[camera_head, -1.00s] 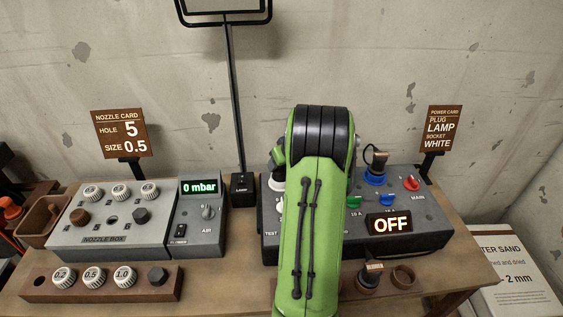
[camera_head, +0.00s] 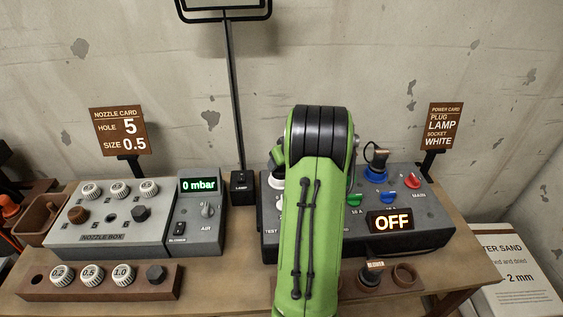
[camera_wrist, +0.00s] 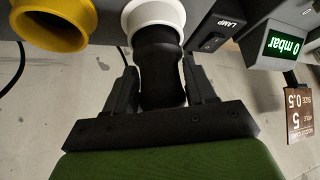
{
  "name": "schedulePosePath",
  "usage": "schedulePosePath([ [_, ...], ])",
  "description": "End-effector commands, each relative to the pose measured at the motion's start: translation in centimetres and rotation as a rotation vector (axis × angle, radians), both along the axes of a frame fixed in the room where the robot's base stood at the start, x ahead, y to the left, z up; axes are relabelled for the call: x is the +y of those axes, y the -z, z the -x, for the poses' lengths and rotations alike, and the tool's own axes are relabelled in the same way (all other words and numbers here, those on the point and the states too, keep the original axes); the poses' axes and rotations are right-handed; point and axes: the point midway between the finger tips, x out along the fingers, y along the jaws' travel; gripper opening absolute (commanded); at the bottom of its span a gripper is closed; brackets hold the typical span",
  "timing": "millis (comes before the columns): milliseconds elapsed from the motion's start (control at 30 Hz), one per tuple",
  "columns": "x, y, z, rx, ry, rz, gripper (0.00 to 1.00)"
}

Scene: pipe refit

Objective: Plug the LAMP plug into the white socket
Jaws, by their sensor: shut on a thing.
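My gripper (camera_wrist: 160,68) is shut on a black plug (camera_wrist: 161,85), with one finger on each side of it. The plug's front end meets the white socket (camera_wrist: 153,14) and lines up with its mouth. I cannot tell how deep it sits, and no label on it shows. In the head view, my arm hides the gripper and the plug; only a sliver of the white socket (camera_head: 277,181) shows left of the arm. The power box display (camera_head: 391,222) reads OFF. The power card (camera_head: 441,127) reads plug LAMP, socket WHITE.
A yellow socket (camera_wrist: 52,24) is beside the white one. Another black plug (camera_head: 377,157) stands at the blue socket (camera_head: 375,177). A BLOWER plug (camera_head: 370,277) sits in the front holder. The nozzle box (camera_head: 105,222) and lamp base (camera_head: 242,186) are to the left.

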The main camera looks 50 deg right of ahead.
Motion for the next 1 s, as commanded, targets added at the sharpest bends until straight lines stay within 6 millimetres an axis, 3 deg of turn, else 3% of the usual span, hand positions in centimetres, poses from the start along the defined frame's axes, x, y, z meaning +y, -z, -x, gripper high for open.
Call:
schedulePosePath([
  [1000,0.1,1.3,0.1,0.003,0.001,-0.005,0.13],
])
